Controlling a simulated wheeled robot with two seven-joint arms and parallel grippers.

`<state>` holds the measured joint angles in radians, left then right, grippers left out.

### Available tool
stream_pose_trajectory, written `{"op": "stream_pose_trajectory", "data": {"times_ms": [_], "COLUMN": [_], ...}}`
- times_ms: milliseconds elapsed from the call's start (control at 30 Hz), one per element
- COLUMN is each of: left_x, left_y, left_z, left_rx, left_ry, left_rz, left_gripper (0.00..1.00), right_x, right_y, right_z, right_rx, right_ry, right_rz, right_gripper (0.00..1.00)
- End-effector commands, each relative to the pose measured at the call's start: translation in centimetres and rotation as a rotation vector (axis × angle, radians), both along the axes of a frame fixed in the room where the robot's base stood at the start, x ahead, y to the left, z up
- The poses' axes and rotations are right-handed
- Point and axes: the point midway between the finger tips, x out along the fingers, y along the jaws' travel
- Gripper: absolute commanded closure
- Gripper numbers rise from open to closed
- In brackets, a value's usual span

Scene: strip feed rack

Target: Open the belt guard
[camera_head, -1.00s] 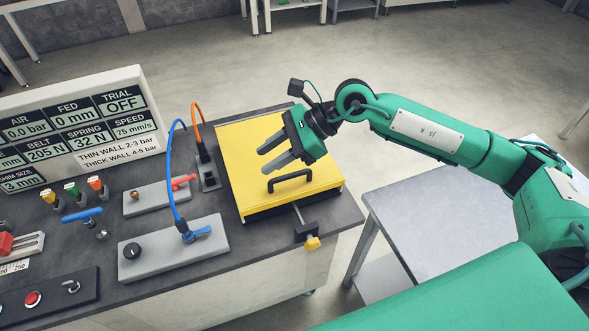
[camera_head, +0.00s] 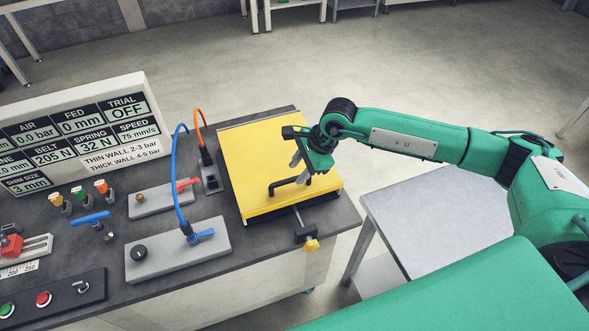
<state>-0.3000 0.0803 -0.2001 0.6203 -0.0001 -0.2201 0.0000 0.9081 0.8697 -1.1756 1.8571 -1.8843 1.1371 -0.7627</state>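The yellow belt guard (camera_head: 250,160) lies flat and closed on the right end of the dark bench. A black bar handle (camera_head: 283,184) stands on its front part. My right gripper (camera_head: 300,168) is over the guard, its grey fingers pointing down just behind and above the right part of the handle. The fingers look apart with nothing between them. My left gripper is not in view.
A rod with a black block and yellow knob (camera_head: 311,244) sticks out in front of the guard. Left of it are a grey valve plate (camera_head: 160,255), blue and orange hoses, and a display panel (camera_head: 80,130). A grey side table (camera_head: 430,220) stands to the right.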

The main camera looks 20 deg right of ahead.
Motion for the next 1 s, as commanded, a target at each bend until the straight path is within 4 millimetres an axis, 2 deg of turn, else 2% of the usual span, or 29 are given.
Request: {"op": "stream_pose_trajectory", "data": {"times_ms": [33, 233, 567, 767, 1000], "left_x": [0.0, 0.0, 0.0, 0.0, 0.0], "left_y": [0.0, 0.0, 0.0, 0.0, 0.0], "left_z": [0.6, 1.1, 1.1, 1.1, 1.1], "left_rx": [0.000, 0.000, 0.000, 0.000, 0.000], "left_ry": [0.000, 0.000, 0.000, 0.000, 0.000], "left_rz": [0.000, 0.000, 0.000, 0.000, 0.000], "left_gripper": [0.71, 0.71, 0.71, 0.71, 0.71], "right_x": [0.0, 0.4, 0.5, 0.5, 0.5], "right_y": [0.4, 1.1, 1.2, 1.2, 1.2], "right_z": [-0.6, -2.4, -2.8, -2.8, -2.7], "right_rx": [0.001, 0.001, 0.001, 0.001, 0.001], "right_ry": [0.003, 0.001, 0.000, 0.000, 0.003], "right_rz": [0.000, 0.000, -0.001, -0.001, -0.001], "right_gripper": [0.64, 0.64, 0.64, 1.00, 1.00]}}
